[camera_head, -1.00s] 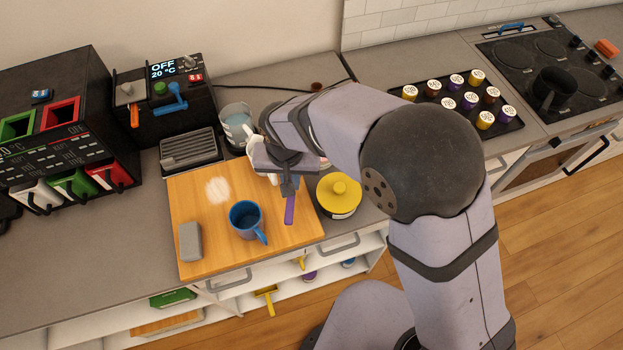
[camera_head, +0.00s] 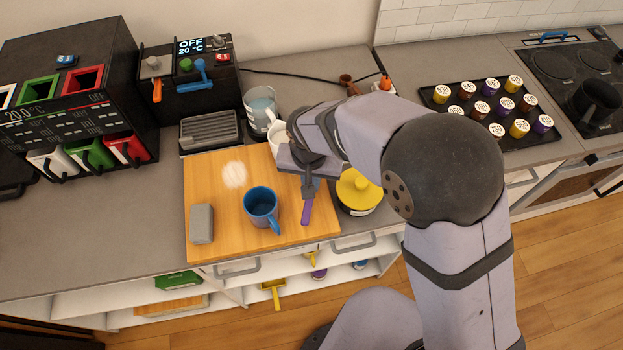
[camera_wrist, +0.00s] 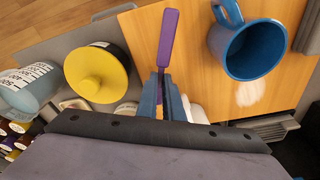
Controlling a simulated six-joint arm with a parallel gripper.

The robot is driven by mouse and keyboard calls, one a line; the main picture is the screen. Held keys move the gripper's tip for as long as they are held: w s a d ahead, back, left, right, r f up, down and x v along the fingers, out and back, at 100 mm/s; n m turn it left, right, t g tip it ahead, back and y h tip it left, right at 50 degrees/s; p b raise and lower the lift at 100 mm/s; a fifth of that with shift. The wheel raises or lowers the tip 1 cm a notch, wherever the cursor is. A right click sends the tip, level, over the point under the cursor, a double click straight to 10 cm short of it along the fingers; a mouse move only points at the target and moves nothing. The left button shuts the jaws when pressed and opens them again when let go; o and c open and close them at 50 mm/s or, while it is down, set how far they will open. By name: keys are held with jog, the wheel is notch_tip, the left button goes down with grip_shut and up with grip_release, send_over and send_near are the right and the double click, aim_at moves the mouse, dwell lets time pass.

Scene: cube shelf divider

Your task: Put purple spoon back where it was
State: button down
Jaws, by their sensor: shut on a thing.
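My gripper (camera_head: 309,188) is shut on the purple spoon (camera_head: 307,211), over the right part of the wooden board (camera_head: 220,240). The spoon's purple handle sticks out from the fingers toward the front edge, and its other end is hidden. In the wrist view the handle (camera_wrist: 168,38) points up and away from the fingers (camera_wrist: 165,95). The blue mug (camera_head: 258,206) stands on the board just left of the spoon, apart from it. A jar with a yellow lid (camera_head: 357,190) stands just right of the spoon.
A grey block (camera_head: 201,224) and a white powder patch (camera_head: 234,174) lie on the board. A glass beaker (camera_head: 260,110) and a white cup (camera_head: 278,135) stand behind. A black tray of small jars (camera_head: 460,125) lies right. Open shelves (camera_head: 290,290) run below the counter.

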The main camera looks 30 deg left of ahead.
jog(key=shift+f+b, duration=1.1)
jog(key=shift+f, duration=0.85)
jog(key=shift+f, duration=0.15)
jog(key=c, duration=2.3)
grip_release()
jog(key=shift+o, duration=0.2)
jog(key=o, duration=0.5)
jog(key=shift+o, duration=0.2)
jog(key=shift+r, duration=0.25)
jog(key=shift+s+d+r+p, duration=0.1)
jog(key=shift+s+r+p, duration=0.05)
jog(key=shift+r+p, duration=0.8)
jog(key=shift+s+r+p, duration=0.15)
jog(key=shift+r+p, duration=0.55)
jog(key=shift+r, duration=0.55)
jog(key=shift+s+d+r+p, duration=0.1)
jog(key=shift+s+r+p, duration=0.05)
jog(key=shift+r+p, duration=0.8)
jog(key=shift+r, duration=0.15)
